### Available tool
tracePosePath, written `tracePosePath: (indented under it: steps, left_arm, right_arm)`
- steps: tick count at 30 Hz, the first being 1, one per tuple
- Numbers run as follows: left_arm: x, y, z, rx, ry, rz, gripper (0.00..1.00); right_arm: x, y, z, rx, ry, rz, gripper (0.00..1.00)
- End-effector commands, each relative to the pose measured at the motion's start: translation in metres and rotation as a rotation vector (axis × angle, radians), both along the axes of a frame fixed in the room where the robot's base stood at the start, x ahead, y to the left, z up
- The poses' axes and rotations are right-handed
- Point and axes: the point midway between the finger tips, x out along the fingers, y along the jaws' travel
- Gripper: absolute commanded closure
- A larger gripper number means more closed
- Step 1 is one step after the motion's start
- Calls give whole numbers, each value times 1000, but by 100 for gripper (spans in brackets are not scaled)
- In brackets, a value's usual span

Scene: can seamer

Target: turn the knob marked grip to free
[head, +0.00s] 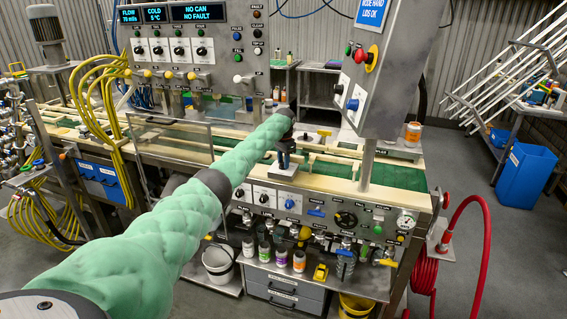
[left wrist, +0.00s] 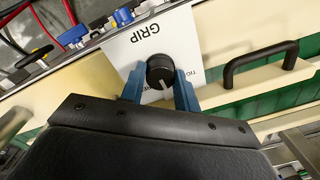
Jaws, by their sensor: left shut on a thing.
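The black round knob (left wrist: 160,66) sits on a white plate (left wrist: 118,52) marked GRIP, seen in the left wrist view. A pale pointer line on the knob points toward the bottom of that picture, slightly right. Another label beside the knob is mostly covered by a finger and cannot be read in full. My left gripper (left wrist: 160,76) has its blue fingers on both sides of the knob, shut on it. In the head view my left gripper (head: 287,150) points down at the small plate (head: 285,169) on the machine's front edge; the knob is hidden there. My right gripper is not in view.
A black handle (left wrist: 262,62) stands close beside the plate in the left wrist view. In the head view a grey control box (head: 385,75) on a post rises right of my gripper. A front panel (head: 340,212) with knobs and a gauge lies below.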

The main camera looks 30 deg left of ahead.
Motion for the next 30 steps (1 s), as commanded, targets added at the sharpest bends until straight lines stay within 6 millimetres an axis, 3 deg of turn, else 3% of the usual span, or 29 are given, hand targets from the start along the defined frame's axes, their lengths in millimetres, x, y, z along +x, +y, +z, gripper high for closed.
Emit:
tracePosePath:
  steps: [5, 19, 30]
  left_arm:
    - [1, 1, 1, 0, -4, -167, 91]
    - [0, 1, 1, 1, -4, -594, 91]
    - [0, 1, 2, 2, -4, -805, 91]
  right_arm:
    - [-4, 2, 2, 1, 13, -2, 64]
    - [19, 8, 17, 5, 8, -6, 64]
    - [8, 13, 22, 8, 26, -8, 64]
